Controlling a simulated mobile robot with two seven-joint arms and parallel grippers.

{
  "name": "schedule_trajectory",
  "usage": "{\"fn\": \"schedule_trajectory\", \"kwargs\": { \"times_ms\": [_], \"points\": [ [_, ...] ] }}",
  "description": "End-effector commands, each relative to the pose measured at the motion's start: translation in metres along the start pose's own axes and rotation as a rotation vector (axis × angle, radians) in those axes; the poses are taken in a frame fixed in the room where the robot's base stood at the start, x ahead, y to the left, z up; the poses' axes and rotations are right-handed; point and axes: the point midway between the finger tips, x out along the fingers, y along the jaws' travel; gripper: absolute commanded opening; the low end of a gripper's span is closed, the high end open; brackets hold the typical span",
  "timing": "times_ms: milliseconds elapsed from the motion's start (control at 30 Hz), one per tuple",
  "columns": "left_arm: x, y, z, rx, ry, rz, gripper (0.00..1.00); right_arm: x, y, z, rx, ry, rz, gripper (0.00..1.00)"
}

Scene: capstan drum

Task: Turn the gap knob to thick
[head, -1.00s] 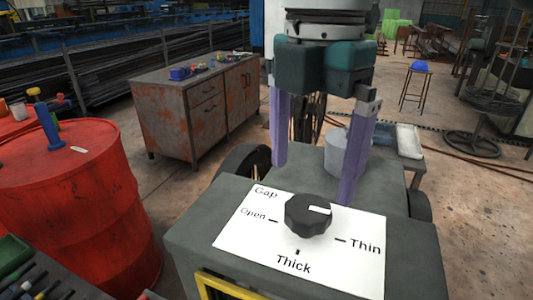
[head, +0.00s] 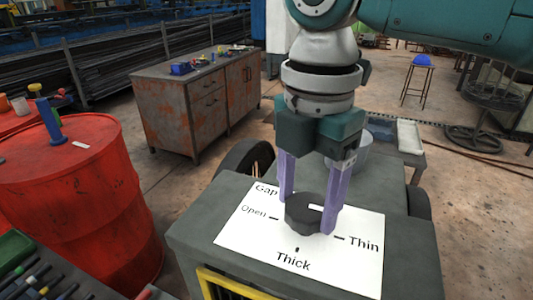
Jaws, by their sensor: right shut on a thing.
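The gap knob (head: 301,217) is a black scalloped dial on a white label plate (head: 245,239) marked Gap, Open, Thick and Thin. A white mark on the knob's top points right, toward the Thin side. The Thick mark is at the knob's near side. My right gripper (head: 308,212) reaches down from above, its two purple fingers on the left and right sides of the knob, shut on it. The right finger covers part of the knob's edge. My left gripper is not in view.
The plate lies on a dark grey box (head: 192,222) with a yellow-framed front. A red drum (head: 75,215) stands to the left, with a blue-handled tool on top. A rusty cabinet (head: 190,105) stands behind. The air left of the knob is clear.

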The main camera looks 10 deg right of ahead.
Motion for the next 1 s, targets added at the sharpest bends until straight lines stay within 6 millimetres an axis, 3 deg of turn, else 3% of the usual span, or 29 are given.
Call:
{"fn": "schedule_trajectory", "kwargs": {
  "times_ms": [33, 433, 767, 1000],
  "points": [
    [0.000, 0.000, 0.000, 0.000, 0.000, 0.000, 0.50, 0.000, 0.000, 0.000, 0.000, 0.000, -0.001, 0.58],
    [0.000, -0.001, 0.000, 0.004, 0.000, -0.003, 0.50, 0.000, 0.000, 0.000, 0.000, 0.000, -0.002, 0.15],
    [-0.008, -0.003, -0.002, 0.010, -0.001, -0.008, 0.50, -0.003, 0.000, -0.001, 0.053, 0.002, -0.004, 0.15],
    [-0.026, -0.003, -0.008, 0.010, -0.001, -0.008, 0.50, -0.005, 0.000, -0.001, 0.210, 0.004, -0.005, 0.15]
  ]
}}
